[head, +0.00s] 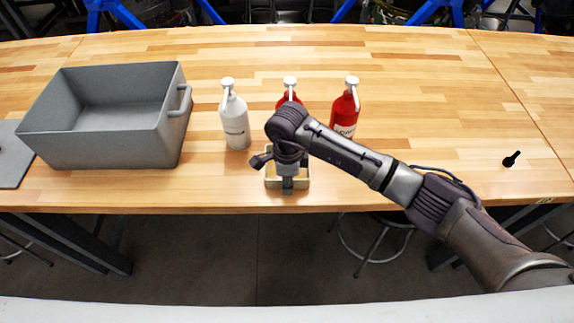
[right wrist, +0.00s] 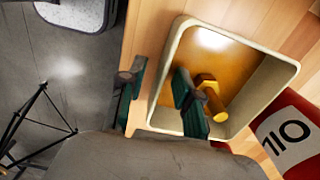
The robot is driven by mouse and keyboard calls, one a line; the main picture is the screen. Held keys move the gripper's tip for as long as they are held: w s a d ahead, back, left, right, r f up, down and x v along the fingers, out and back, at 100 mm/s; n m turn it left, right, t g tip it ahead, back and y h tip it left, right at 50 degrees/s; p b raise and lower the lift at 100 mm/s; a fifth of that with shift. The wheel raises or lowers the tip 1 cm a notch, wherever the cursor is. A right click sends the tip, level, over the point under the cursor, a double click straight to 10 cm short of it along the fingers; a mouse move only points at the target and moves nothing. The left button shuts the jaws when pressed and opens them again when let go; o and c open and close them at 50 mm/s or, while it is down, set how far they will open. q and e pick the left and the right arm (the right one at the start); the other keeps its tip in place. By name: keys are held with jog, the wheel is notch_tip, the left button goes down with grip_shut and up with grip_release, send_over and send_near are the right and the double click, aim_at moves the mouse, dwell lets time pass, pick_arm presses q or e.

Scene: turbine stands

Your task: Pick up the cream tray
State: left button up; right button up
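The cream tray (head: 305,182) stands near the front edge of the wooden table, below the bottles; it also shows in the right wrist view (right wrist: 236,33). A yellow bolt (right wrist: 213,98) lies on its brownish floor. My right gripper (head: 287,184) is at the tray. In the right wrist view its green-padded fingers (right wrist: 160,97) are apart, one inside the tray and the other outside, with the tray's near wall between them. I see a gap beside the wall, so it is open. The gripper hides part of the tray. My left gripper is in neither view.
A white bottle (head: 235,118) and two red bottles, one at the right (head: 345,112) and one in the middle (head: 290,97), stand behind the tray. A grey bin (head: 108,145) is at the left. A small black object (head: 511,159) lies right. The table between is clear.

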grip_shut()
dwell(0.4)
jog(key=shift+r, duration=0.1)
jog(key=shift+w+r+b, duration=0.1)
jog(key=shift+r+b, duration=0.4)
jog(key=shift+r, duration=0.15)
notch_tip(320, 180, up, 3)
jog(key=shift+f+b, duration=0.2)
jog(key=shift+b, duration=0.45)
jog(key=s+d+r+b, duration=0.4)
jog(key=d+r, duration=0.3)
jog(key=d, duration=0.4)
